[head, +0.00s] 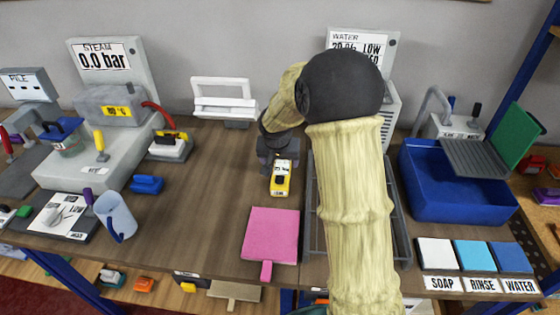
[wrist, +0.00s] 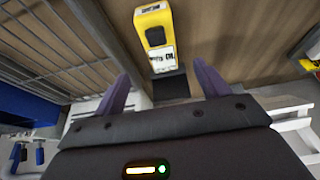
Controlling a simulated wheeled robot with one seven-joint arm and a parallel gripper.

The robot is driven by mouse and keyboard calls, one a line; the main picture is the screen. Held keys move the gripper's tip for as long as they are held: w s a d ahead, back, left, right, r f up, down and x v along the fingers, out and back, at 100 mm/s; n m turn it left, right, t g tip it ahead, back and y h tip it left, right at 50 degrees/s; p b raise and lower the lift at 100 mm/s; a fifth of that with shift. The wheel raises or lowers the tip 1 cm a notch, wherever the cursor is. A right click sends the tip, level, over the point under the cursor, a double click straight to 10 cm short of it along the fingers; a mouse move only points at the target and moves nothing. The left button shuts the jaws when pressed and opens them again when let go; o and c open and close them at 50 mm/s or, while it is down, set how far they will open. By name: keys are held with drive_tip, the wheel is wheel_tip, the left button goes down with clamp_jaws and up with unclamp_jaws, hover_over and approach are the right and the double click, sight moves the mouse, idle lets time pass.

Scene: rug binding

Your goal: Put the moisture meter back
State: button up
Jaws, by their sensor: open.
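The moisture meter appears to be the yellow device with a dark screen and a white label (head: 281,178). It is on the brown wooden bench, just in front of my gripper in the head view. In the wrist view the yellow device (wrist: 152,30) is beyond my fingertips, and a small dark block (wrist: 170,86) is near its label end. Whether they touch is unclear. My gripper (wrist: 163,80) is open, with its two purple-grey fingers apart and nothing held. In the head view my gripper (head: 277,150) is partly hidden by my arm.
A pink board (head: 271,234) lies nearer on the bench. A wire rack (head: 401,240) is right, partly behind my arm. A blue basin (head: 440,190) is farther right. A white press-like frame (head: 225,98) stands at the back. Bare bench lies left of my gripper.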

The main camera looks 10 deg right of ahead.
drive_tip(key=s+d+r+n+g+y, duration=0.1)
drive_tip(key=s+r+n, duration=0.1)
drive_tip(key=s, duration=2.3)
drive_tip(key=shift+d+n+g, duration=0.3)
drive_tip(key=shift+n, duration=0.5)
